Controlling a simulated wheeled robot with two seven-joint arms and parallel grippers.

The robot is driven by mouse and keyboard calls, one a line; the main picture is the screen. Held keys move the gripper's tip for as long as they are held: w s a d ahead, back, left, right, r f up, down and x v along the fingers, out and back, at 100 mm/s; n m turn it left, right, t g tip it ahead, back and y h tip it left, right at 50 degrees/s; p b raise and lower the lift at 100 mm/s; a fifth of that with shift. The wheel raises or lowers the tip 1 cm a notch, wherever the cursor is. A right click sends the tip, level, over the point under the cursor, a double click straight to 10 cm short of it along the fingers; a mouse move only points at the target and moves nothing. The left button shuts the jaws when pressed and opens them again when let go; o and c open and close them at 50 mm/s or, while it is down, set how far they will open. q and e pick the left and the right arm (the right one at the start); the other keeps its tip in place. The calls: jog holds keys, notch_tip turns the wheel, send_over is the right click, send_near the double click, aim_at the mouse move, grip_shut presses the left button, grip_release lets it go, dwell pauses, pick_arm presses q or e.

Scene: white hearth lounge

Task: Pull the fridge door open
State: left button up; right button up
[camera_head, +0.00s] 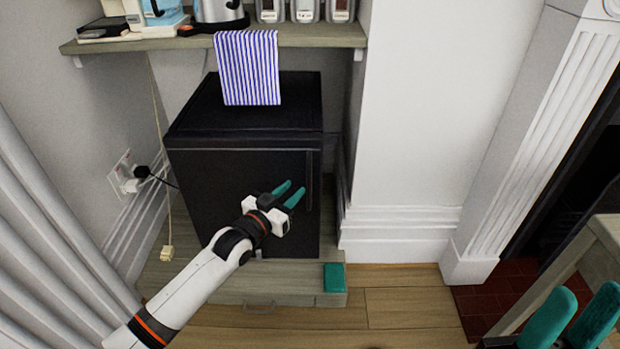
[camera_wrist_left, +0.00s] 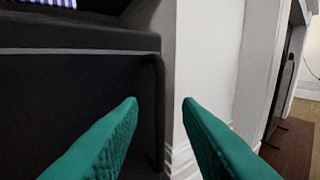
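The black fridge (camera_head: 215,190) stands in the alcove with its door (camera_head: 230,180) shut. A dark vertical handle (camera_head: 309,175) runs along the door's right edge. My left gripper (camera_head: 290,190) is in front of the door, just left of the handle in the head view. In the left wrist view its two teal fingers (camera_wrist_left: 161,102) are apart and empty. The handle (camera_wrist_left: 157,115) shows between the fingertips there; contact is not visible. My right gripper (camera_head: 583,298) is at the lower right of the head view, its fingers apart, far from the fridge.
A wooden shelf (camera_head: 325,36) above the fridge holds canisters, a kettle and a hanging striped cloth (camera_head: 248,68). A teal block (camera_head: 334,278) lies on the low wooden base (camera_head: 230,288) beneath the fridge. A white wall (camera_head: 405,120) stands right; a curtain (camera_head: 45,240) hangs left.

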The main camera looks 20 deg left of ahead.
aim_at(305, 179)
pick_arm(q)
jog(key=b+x, duration=0.2)
jog(key=x, duration=0.6)
jog(key=shift+f, duration=0.1)
grip_shut()
